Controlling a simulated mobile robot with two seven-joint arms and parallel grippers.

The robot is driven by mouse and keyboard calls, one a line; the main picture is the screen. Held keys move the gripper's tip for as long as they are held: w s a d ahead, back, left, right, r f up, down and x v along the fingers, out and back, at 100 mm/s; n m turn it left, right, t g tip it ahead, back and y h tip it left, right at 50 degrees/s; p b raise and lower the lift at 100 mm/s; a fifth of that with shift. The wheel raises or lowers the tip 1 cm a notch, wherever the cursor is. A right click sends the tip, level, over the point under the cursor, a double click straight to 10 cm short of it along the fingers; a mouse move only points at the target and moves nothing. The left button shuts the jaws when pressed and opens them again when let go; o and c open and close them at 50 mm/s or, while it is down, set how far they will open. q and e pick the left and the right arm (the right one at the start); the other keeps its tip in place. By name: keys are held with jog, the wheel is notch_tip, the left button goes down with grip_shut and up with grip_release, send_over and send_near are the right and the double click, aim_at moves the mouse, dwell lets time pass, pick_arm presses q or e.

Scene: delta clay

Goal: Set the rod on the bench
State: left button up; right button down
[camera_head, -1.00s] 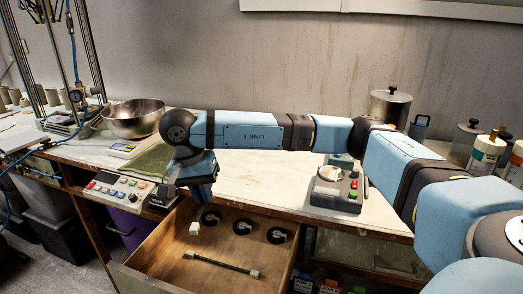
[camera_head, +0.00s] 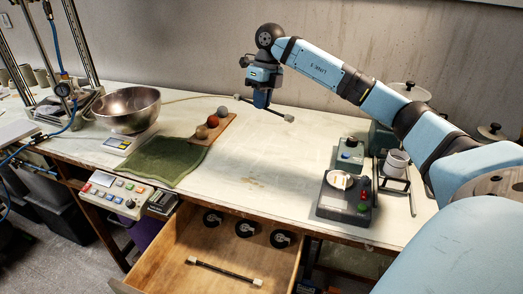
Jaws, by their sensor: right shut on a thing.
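My right gripper (camera_head: 262,103) is shut on a dark thin rod (camera_head: 276,112) with pale end caps. It holds the rod near its middle, over the back of the bench (camera_head: 262,155). The rod slants down slightly to the right and appears to be clear of the bench top. A second, similar rod (camera_head: 225,270) lies in the open wooden drawer (camera_head: 185,238) under the bench front. My left gripper is not in view.
The bench's middle is bare. To its left are a green cloth (camera_head: 155,162), a wooden board with several balls (camera_head: 213,128), a metal bowl (camera_head: 127,108) and a button panel (camera_head: 117,194).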

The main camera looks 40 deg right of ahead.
aim_at(261, 158)
notch_tip(261, 158, down, 17)
jog(key=shift+r+b, duration=0.15)
jog(key=shift+b, duration=0.35)
jog(key=shift+f, duration=0.2)
jog(key=c, duration=1.3)
grip_release()
jog(key=r, duration=0.4)
jog(key=d+r, duration=0.1)
jog(key=r, duration=0.3)
jog(key=d+r, duration=0.1)
jog(key=r, duration=0.3)
jog(key=shift+w+d+r+p, duration=0.1)
jog(key=shift+d+p, duration=0.05)
jog(key=shift+p, duration=0.2)
